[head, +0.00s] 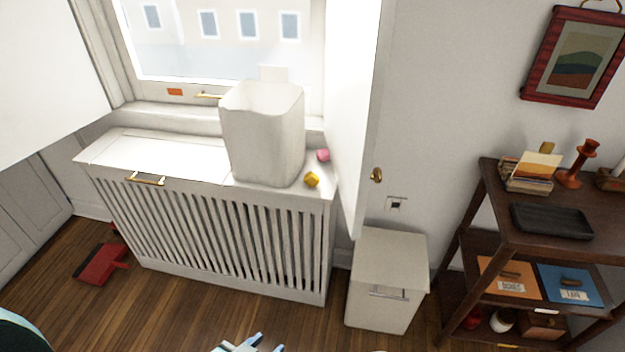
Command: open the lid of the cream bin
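The cream bin (380,303) stands on the wood floor right of the radiator cover, against the wall. Its flat lid (391,256) is down and looks closed. A thin metal bar handle (389,292) sits on its front, near the top. My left gripper (270,342) shows only in part at the bottom edge, left of the bin and apart from it. Its fingertips look spread, with nothing seen between them. My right gripper is not in view.
A dark wooden shelf (483,215) stands right of the bin. A red dustpan-like object (98,265) lies on the floor at left.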

